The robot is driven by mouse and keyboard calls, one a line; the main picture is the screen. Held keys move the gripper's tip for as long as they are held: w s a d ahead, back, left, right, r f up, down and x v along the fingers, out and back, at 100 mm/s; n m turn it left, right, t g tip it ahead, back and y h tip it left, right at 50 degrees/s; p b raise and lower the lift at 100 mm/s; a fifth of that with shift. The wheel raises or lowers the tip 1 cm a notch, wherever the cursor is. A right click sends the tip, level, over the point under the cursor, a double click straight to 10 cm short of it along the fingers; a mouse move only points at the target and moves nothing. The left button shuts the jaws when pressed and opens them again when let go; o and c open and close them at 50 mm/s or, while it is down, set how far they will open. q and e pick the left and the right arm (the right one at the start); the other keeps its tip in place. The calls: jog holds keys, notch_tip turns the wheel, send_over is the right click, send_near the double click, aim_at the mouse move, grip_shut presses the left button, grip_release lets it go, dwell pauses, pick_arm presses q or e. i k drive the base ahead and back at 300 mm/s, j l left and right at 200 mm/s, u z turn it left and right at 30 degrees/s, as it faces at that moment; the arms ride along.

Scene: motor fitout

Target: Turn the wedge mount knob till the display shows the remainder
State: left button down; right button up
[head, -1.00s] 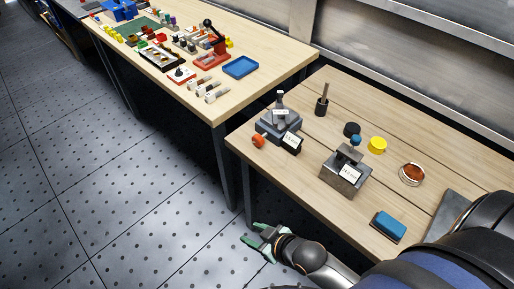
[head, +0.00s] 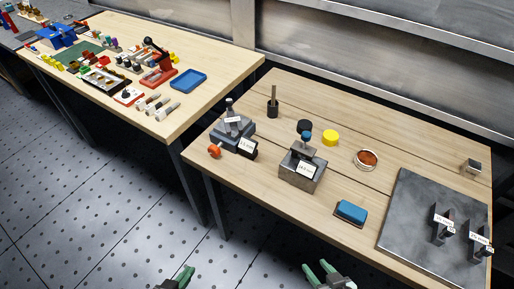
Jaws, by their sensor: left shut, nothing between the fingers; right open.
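A grey device (head: 233,132) with an orange knob (head: 214,151) on its left side stands near the bench's left end. A small dark display with a white readout (head: 247,147) is at its front right; its digits are too small to read. Another grey block device (head: 302,172) with a blue knob (head: 306,137) on top and a white readout stands to its right. I cannot tell for sure which is the wedge mount. My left gripper (head: 180,277) is shut and empty at the bottom edge, over the floor. My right gripper (head: 322,274) is open and empty, in front of the bench.
A blue pad (head: 350,211), yellow cap (head: 330,138), black cap (head: 304,126), copper coil dish (head: 367,159) and dark cup with a stick (head: 272,108) stand on the bench. A grey plate (head: 405,222) at right bears two labelled black pieces. Another table (head: 205,100) holds many parts.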

aim_at(214, 150)
jog(key=j+z, duration=0.1)
jog(key=z, duration=0.35)
jog(key=i+j+z, duration=0.1)
jog(key=z, duration=0.35)
jog(key=j+z, duration=0.2)
jog(key=z, duration=0.2)
jog(key=j+z, duration=0.45)
jog(key=k+j+z, duration=0.1)
jog(key=j+z, duration=0.2)
jog(key=z, duration=0.15)
jog(key=k+j+z, duration=0.15)
jog(key=j+z, duration=0.15)
jog(key=k+j+z, duration=0.25)
jog(key=j, duration=0.25)
jog(key=k+j, duration=0.3)
jog(key=j, duration=0.15)
jog(key=k+j+z, duration=0.1)
jog(key=k+j, duration=0.15)
jog(key=j, duration=0.2)
jog(key=k+j, duration=0.3)
jog(key=j, duration=0.15)
